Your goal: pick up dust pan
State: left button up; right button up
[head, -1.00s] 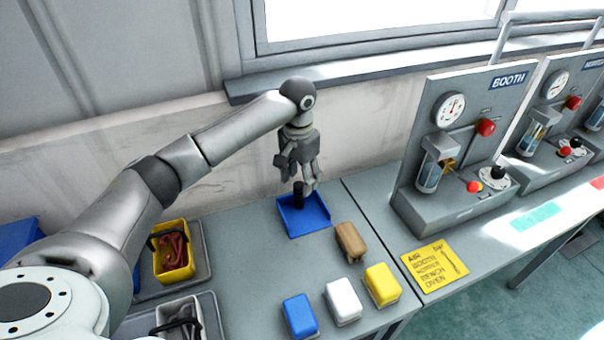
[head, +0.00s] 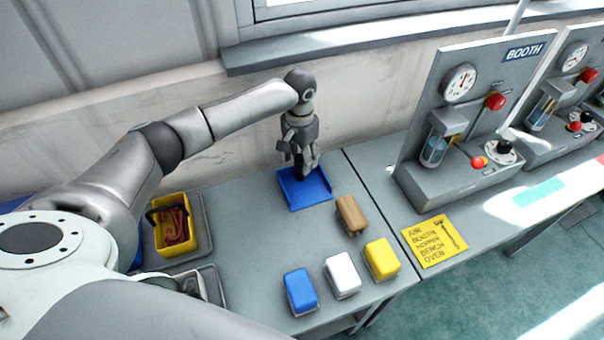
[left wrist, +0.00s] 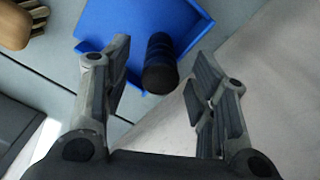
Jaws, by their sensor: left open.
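The blue dust pan (head: 308,196) lies on the grey bench near the wall, with its dark handle pointing up. In the left wrist view the pan (left wrist: 112,28) shows at the top, and its black ribbed handle (left wrist: 160,64) stands between my fingers. My left gripper (head: 304,165) is above the pan, pointing down, with its fingers around the handle in the head view. In the left wrist view the left gripper (left wrist: 164,88) is open, with a gap on each side of the handle. My right gripper is not in view.
A wooden-backed brush (head: 350,214) and blue, white and yellow blocks (head: 342,276) stand right of and in front of the pan. A yellow bin (head: 183,244) sits at the left. The booth panel (head: 450,110) stands to the right, and the wall is close behind.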

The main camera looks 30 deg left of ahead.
pick_arm(q)
jog(key=shift+f, duration=1.05)
grip_shut()
jog(key=shift+r, duration=0.15)
